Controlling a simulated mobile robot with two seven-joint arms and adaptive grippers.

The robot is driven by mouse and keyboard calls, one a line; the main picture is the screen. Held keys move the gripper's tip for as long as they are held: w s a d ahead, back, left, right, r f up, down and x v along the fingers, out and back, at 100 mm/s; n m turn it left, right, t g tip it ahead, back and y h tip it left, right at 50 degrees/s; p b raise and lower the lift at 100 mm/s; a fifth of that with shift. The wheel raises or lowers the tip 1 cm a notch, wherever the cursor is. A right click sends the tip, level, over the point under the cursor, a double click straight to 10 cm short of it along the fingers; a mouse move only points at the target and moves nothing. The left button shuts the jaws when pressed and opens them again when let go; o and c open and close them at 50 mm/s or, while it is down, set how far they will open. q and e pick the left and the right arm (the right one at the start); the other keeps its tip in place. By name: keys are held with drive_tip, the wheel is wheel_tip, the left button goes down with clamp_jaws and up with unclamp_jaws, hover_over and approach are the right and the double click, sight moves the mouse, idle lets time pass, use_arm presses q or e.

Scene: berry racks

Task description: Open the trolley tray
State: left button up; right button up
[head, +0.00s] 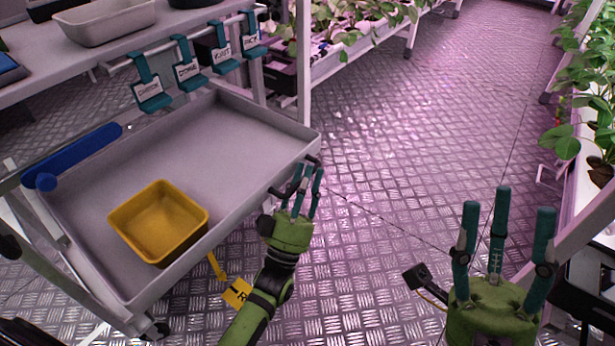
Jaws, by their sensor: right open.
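The grey trolley tray (225,140) sits low on the left, under the trolley's upper shelf, and reaches out toward the aisle. A yellow square bin (160,225) stands in it. A dark handle (277,193) is on the tray's right-hand front wall. My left gripper (308,178) is at this handle, its fingers overlapping it. I cannot tell how firmly the fingers close on it. My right gripper (500,225) is open and empty over the floor at the lower right, well apart from the tray.
A yellow tag (237,293) hangs below the tray. Plant racks (590,90) line the right. The metal floor (430,110) between is clear.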

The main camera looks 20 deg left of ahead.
sight(294, 171)
use_arm(q)
drive_tip(key=shift+w+r, duration=0.15)
clamp_jaws()
drive_tip(key=shift+w+a, duration=0.25)
drive_tip(key=shift+a, duration=0.45)
drive_tip(key=shift+w+a, duration=0.25)
drive_tip(key=shift+a, duration=0.45)
unclamp_jaws()
drive_tip(key=shift+d, duration=0.1)
drive_tip(key=v, duration=1.2)
